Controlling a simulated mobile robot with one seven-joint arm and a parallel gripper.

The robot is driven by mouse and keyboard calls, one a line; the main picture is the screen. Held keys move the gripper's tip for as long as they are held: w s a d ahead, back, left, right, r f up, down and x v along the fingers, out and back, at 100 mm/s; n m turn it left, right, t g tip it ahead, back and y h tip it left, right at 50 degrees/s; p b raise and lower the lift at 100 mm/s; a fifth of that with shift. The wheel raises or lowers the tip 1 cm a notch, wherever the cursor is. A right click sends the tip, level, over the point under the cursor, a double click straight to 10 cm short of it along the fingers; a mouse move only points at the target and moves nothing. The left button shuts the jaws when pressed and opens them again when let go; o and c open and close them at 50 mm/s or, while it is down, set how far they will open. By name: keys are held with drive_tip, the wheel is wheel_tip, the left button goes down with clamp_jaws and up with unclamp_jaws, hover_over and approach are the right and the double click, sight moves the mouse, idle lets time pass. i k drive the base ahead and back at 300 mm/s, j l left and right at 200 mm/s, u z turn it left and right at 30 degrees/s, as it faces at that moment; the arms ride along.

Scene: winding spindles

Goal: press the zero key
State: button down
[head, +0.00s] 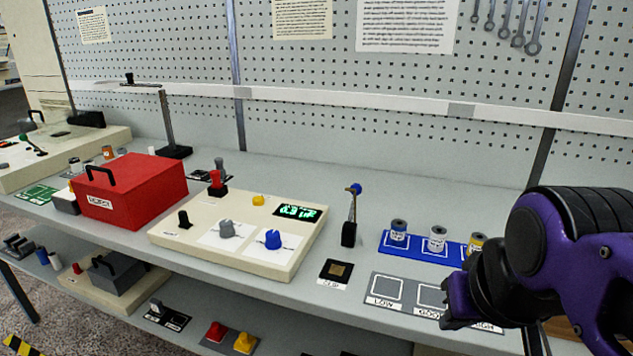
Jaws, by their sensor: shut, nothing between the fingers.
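A small black pad with a gold-brown square (336,270) lies near the front edge of the bench, with a white label below it. It looks like the zero key, but the label is too small to read surely. My gripper (453,315) is at the right, over the front of the grey marked mat, to the right of the pad and apart from it. It is shut and empty. My purple and black arm hides part of the bench's right end.
A cream console (175,238) with grey and blue knobs and a green-lit display stands left of the pad. A black post with a blue-tipped lever (349,232) stands behind it. A blue mat (386,245) holds three spools. A grey marked mat (379,290) lies right of the pad.

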sight(257, 200)
drive_tip(key=i+j+z, duration=0.25)
drive_tip(key=j, duration=1.1)
drive_tip(key=j+z, duration=0.25)
drive_tip(key=j, duration=1.05)
